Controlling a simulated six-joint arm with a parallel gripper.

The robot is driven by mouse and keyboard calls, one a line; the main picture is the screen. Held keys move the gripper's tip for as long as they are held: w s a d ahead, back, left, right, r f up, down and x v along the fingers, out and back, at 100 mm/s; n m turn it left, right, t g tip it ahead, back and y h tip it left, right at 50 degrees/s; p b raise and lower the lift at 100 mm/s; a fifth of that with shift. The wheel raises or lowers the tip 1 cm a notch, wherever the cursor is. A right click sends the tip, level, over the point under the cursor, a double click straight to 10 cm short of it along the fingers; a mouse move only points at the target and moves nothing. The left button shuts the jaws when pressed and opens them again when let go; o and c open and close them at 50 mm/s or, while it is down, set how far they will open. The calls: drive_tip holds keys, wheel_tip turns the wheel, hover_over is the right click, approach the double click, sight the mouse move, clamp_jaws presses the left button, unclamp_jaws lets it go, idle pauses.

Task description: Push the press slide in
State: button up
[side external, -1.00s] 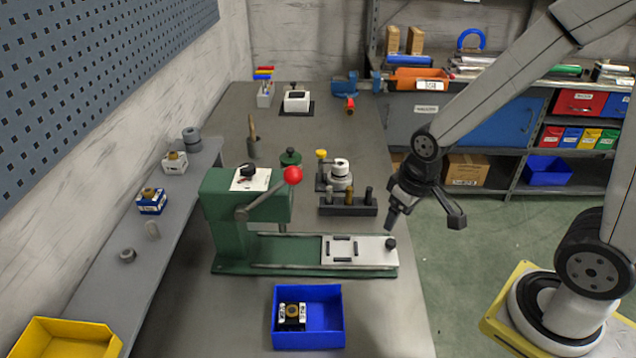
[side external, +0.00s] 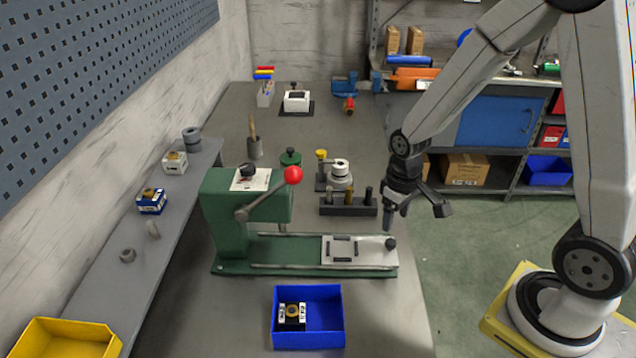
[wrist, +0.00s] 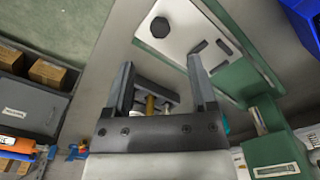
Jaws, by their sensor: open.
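The press slide (side external: 342,250) is a pale plate with dark raised bars and a black knob (side external: 391,243) at its right end. It sits on the right part of the green press base (side external: 300,270), pulled out from under the press head (side external: 225,205). In the wrist view the slide (wrist: 186,25) and its knob (wrist: 160,27) show beyond the fingers. My gripper (side external: 412,222) is open and empty. In the side view it appears just above and right of the knob, apart from it; the exact height is unclear. The open fingers (wrist: 158,80) also show in the wrist view.
A blue bin (side external: 307,345) with a small block stands in front of the press. A dark rack (side external: 348,208) with several pegs stands behind the slide. A lever with a red ball (side external: 293,175) sticks out from the press head. The table right of the bin is clear.

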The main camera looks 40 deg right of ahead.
sight(391, 241)
drive_tip(key=shift+f, duration=3.6)
drive_tip(key=shift+c, duration=0.2)
clamp_jaws()
